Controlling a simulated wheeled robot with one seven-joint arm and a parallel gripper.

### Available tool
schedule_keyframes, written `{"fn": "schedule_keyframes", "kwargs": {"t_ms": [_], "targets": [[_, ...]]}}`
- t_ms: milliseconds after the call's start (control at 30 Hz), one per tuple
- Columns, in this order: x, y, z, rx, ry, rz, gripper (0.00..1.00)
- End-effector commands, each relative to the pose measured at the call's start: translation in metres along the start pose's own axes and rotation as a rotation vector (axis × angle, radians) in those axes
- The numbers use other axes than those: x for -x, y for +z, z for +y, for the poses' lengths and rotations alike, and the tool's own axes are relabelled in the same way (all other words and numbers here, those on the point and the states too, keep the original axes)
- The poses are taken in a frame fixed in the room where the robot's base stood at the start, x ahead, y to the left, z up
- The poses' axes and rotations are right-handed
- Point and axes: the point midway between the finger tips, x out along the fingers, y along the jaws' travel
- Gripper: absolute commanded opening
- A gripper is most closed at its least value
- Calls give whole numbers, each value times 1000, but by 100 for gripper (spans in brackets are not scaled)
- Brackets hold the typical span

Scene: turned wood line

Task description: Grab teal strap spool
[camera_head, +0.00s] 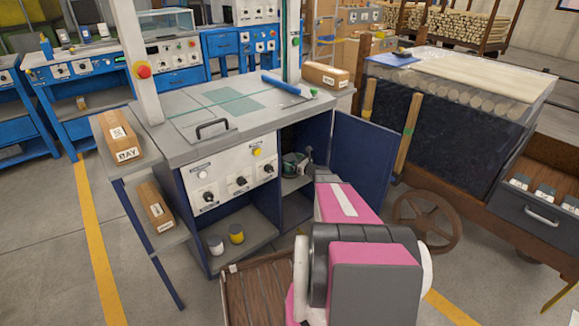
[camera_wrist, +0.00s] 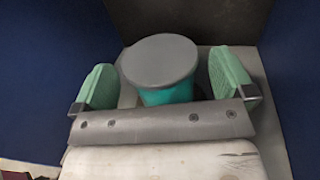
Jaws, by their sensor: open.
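The teal strap spool (camera_wrist: 166,96) stands upright in the wrist view, with a round grey flange on top and a teal body below. My gripper (camera_wrist: 162,68) is open, with one green-padded finger on each side of the spool. The lower part of the spool is hidden behind the grey gripper bar. In the head view, a small dark green shape (camera_head: 296,164) shows on the shelf in the open cabinet; I cannot tell what it is.
Dark blue walls stand close on both sides in the wrist view. The cabinet door (camera_head: 362,160) is open at right. A white and a yellow can (camera_head: 236,233) stand on the lower shelf. A wooden cart (camera_head: 455,130) stands to the right.

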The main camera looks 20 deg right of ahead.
Motion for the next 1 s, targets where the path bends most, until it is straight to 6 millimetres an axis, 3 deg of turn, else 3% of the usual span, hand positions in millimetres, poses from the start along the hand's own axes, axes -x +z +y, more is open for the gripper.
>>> {"fn": "schedule_keyframes", "kwargs": {"t_ms": [133,367,567,867,1000], "targets": [[-19,0,-1,0,1,-1,100],[-21,0,0,0,0,-1,100],[-21,0,0,0,0,0,44],[-21,2,0,0,0,-1,44],[-20,16,1,2,0,-1,44]]}}
